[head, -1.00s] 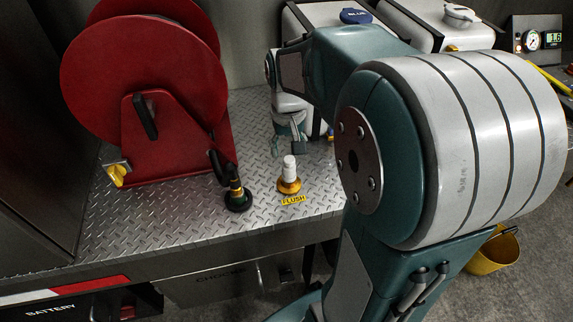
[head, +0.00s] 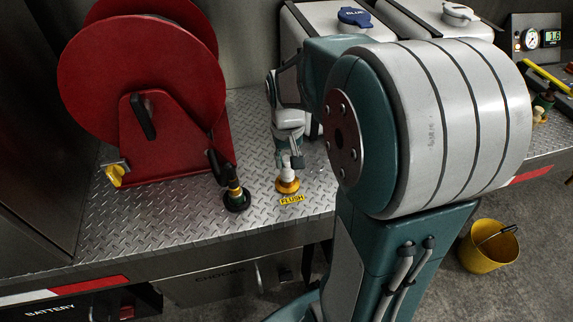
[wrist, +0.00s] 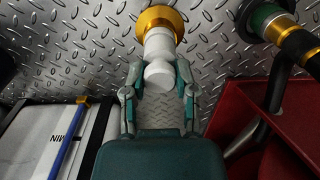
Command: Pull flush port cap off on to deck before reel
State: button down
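The flush port (head: 287,185) is a yellow-gold fitting on the deck, beside a yellow FLUSH label (head: 292,199). Its white cap (head: 288,173) stands upright on it. In the wrist view the cap (wrist: 158,72) points toward my gripper (wrist: 159,75), its gold base (wrist: 160,22) beyond. My gripper is open, with one finger on each side of the cap's end; a small gap seems to show beside it. In the head view my gripper (head: 290,160) is just above the cap and partly hides it. The red reel (head: 140,75) stands at left.
The diamond-plate deck (head: 150,222) is bare in front of the reel. A dark hose nozzle with a gold band (head: 235,195) stands left of the port. White tanks (head: 310,25) stand behind; a yellow bucket (head: 488,247) is on the floor at right.

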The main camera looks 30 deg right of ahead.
aim_at(287, 158)
jog(key=shift+r, duration=0.7)
dwell(0.8)
jog(key=shift+r, duration=1.35)
